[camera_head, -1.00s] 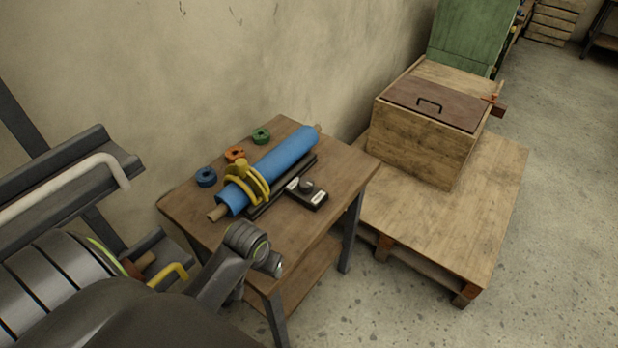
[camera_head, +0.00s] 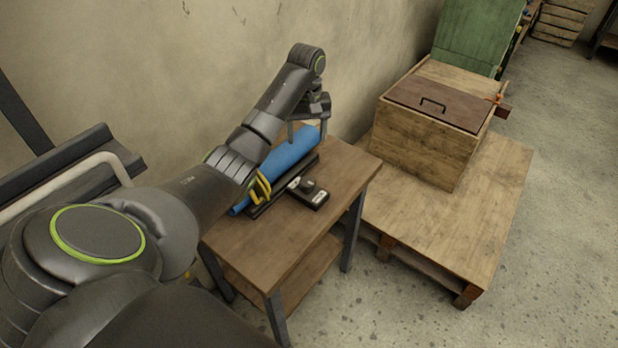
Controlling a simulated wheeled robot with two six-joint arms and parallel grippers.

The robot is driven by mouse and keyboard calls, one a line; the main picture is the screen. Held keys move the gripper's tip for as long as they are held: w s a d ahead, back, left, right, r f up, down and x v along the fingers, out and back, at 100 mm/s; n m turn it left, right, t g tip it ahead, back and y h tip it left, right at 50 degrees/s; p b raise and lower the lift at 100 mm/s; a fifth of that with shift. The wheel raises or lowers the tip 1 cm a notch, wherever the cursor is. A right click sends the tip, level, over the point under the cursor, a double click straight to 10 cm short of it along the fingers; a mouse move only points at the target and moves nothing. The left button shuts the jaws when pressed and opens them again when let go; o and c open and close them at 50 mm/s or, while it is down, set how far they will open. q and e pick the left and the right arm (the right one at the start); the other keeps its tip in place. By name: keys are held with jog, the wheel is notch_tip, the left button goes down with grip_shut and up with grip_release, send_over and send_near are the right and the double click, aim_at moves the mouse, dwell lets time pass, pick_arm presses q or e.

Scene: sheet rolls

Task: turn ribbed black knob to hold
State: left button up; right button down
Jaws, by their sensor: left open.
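The ribbed black knob (camera_head: 308,185) sits on a small dark control box with pale label plates, on the wooden table beside the blue roll. The label text is too small to read. My left gripper (camera_head: 306,128) is open above the far end of the blue roll (camera_head: 290,154), behind the knob and apart from it. Whether its fingers touch the roll I cannot tell. My right gripper is not in view.
A yellow clamp (camera_head: 261,188) is partly hidden at the roll's near part. A black bar (camera_head: 285,186) lies along the roll. The table's front (camera_head: 290,236) is clear. A lidded wooden box (camera_head: 425,140) stands on a pallet (camera_head: 455,225) at right.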

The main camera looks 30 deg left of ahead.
pick_arm(q)
jog(key=b, duration=0.4)
send_near(307, 181)
notch_tip(307, 181, down, 9)
jog(key=shift+r+p, duration=0.1)
jog(key=shift+p, duration=0.45)
jog(key=shift+c, duration=0.4)
jog(key=c, duration=0.9)
jog(key=shift+r, duration=0.1)
